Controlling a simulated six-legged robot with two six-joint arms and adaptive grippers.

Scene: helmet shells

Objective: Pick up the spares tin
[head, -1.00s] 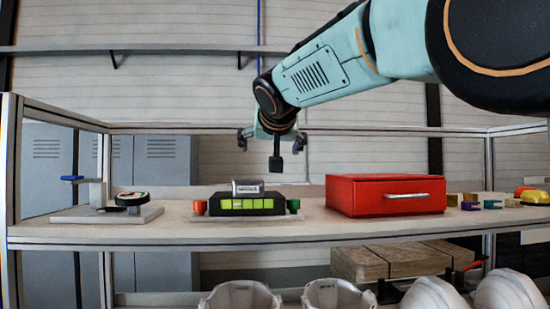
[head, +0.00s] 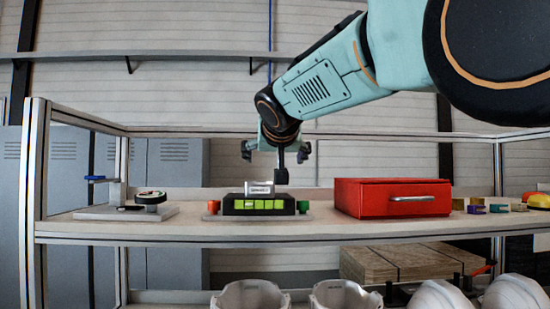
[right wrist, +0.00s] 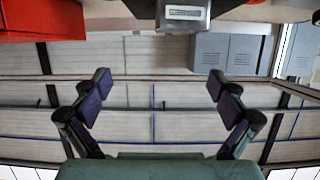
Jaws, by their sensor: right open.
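The spares tin (head: 259,188) is a small silver-grey tin with a printed label. It lies on top of a black unit (head: 258,205) with a bright green front strip. In the right wrist view the tin (right wrist: 184,16) shows at the top edge, partly cut off and upside down. My right gripper (head: 276,152) hangs above and slightly right of the tin in the head view. Its two fingers are spread wide with nothing between them, as the right wrist view (right wrist: 160,82) also shows. The gripper is apart from the tin. My left gripper is not in view.
A red box (head: 392,198) with a handle stands right of the tin. A grey stand with a round dial (head: 150,197) is at the left. Small coloured blocks (head: 480,206) lie at the right. Shelf posts frame both ends; white helmet shells (head: 345,297) sit below.

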